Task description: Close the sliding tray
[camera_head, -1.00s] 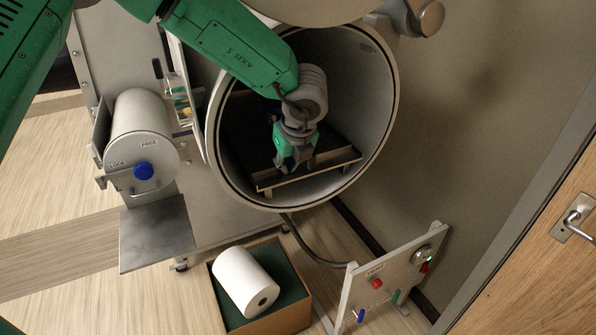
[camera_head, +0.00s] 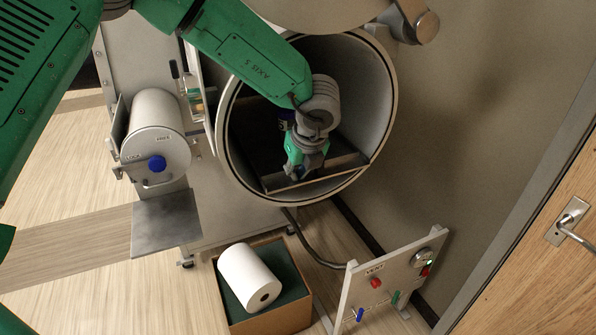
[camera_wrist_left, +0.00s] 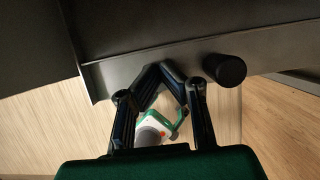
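The sliding tray (camera_head: 331,172) is a dark flat tray inside the round chamber, with a raised front lip across the opening. In the left wrist view its dark front panel (camera_wrist_left: 150,41) fills the upper part and carries a round black knob (camera_wrist_left: 225,69). My left gripper (camera_head: 294,177) is at the tray's front lip, inside the chamber mouth. In the left wrist view its fingertips (camera_wrist_left: 163,68) come together against or very near the panel, left of the knob, with nothing held between them. Contact cannot be told for certain. My right gripper is not in view.
The chamber's round rim (camera_head: 228,150) surrounds my left forearm. Below are a white roll (camera_head: 249,277) in a box (camera_head: 283,318) and a small control panel (camera_head: 391,280).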

